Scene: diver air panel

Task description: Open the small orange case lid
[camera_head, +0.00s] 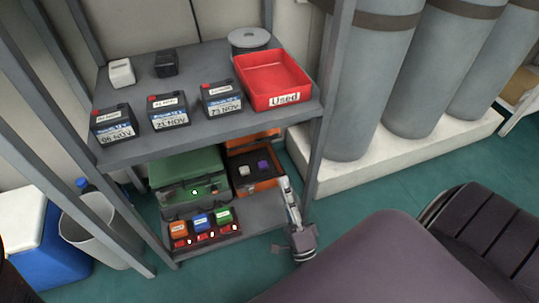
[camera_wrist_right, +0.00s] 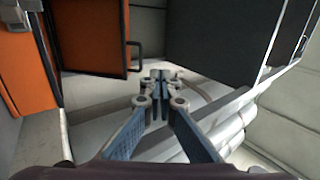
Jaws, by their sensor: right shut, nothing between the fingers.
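The small orange case (camera_head: 268,184) sits on the lower shelf, right of a green case. Its dark inside shows, with a white block (camera_head: 244,170) and a purple block (camera_head: 263,165) in it. Its orange lid (camera_head: 252,138) appears raised at the back, partly hidden under the upper shelf. My right gripper (camera_head: 284,183) is shut and empty beside the case's front right corner. In the right wrist view, the shut fingertips (camera_wrist_right: 160,75) are in front of orange panels (camera_wrist_right: 92,38), apparently of the case; contact is unclear. My left gripper is out of view.
The green case (camera_head: 188,166) is left of the orange one. A red tray (camera_head: 178,244) with small coloured boxes is in front. The upper shelf (camera_head: 170,140) holds batteries and a red "Used" bin (camera_head: 272,80). A shelf post (camera_head: 322,120) stands close right of my gripper.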

